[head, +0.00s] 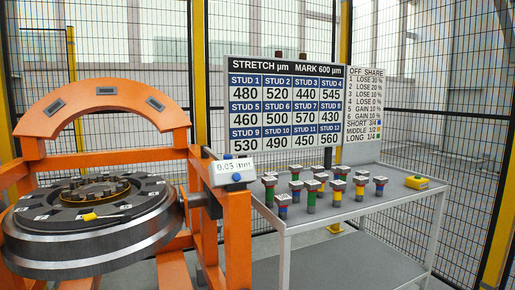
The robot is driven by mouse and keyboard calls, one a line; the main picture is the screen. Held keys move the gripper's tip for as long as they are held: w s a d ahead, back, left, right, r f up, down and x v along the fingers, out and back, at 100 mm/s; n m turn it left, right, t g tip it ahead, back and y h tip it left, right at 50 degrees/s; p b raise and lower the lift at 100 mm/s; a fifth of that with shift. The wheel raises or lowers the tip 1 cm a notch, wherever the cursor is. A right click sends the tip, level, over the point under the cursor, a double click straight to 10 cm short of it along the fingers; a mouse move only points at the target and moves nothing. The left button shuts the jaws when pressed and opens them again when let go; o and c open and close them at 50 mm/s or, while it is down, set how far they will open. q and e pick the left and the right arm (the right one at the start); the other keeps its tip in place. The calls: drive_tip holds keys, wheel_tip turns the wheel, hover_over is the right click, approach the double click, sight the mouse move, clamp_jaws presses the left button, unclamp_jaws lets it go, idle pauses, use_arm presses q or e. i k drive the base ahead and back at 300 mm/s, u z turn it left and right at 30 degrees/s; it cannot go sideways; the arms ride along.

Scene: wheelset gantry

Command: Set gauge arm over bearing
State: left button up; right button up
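A large dark steel bearing (128,243) lies flat at the left, in an orange frame. Its top has a segmented ring with pale labels, and a raised brass-coloured centre (95,190) with a cluster of studs. A white gauge box (232,172) reading about 0.03 mm, with a blue knob, sits on the orange post at the bearing's right. A dark cylindrical part (197,200) is below it. I cannot tell which part is the gauge arm. Neither gripper is in view.
An orange arch (100,100) with grey plates stands behind the bearing. A grey table (400,193) to the right holds several colour-banded studs (312,195) and a yellow box (417,182). A stretch-value board (285,110) stands behind it. Mesh fencing encloses the area.

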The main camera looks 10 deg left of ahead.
sight(216, 157)
drive_tip(key=u, duration=0.4)
drive_tip(key=i, duration=1.05)
drive_tip(key=u, duration=0.8)
